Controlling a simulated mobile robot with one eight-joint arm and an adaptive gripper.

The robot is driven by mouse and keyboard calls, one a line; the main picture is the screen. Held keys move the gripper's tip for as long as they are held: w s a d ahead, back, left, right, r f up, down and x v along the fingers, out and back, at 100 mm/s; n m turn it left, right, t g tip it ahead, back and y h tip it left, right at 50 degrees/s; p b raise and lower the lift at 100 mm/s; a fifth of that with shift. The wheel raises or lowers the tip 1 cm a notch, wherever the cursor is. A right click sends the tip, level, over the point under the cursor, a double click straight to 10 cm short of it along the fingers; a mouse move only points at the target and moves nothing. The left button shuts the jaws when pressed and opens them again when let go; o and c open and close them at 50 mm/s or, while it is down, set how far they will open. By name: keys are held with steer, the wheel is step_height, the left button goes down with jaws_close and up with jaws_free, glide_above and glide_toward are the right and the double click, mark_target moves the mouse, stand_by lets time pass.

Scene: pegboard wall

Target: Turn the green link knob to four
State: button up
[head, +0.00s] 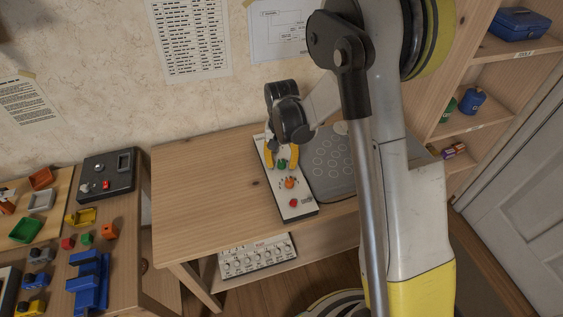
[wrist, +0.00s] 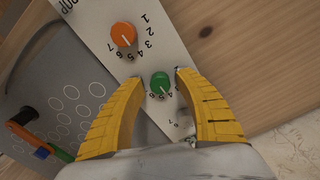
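The green knob (wrist: 160,82) sits on a white panel (wrist: 82,15) with printed numbers around it, shown upside down in the wrist view. Its pale pointer mark faces down and slightly right there; the numeral it faces is too small to read surely. It also shows in the head view (head: 281,164). My gripper (wrist: 161,76) is open, with one yellow finger on each side of the green knob and gaps visible between. In the head view, my gripper (head: 281,160) is over the panel's far half. Fingertip height above the panel is unclear.
A grey plate with circles (head: 335,165) lies right of the panel. The wooden table (head: 205,180) is clear on the left.

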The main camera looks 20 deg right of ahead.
mark_target(282, 163)
steer(key=shift+r, duration=0.1)
step_height(282, 163, up, 12)
stand_by(0.6)
stand_by(0.4)
steer(key=s+r+n+t, duration=0.2)
steer(key=s+r, duration=0.3)
steer(key=s, duration=0.5)
steer(key=s+r+n+t, duration=0.2)
steer(key=s+r+t, duration=0.3)
steer(key=s, duration=0.5)
steer(key=shift+n, duration=0.3)
stand_by(1.9)
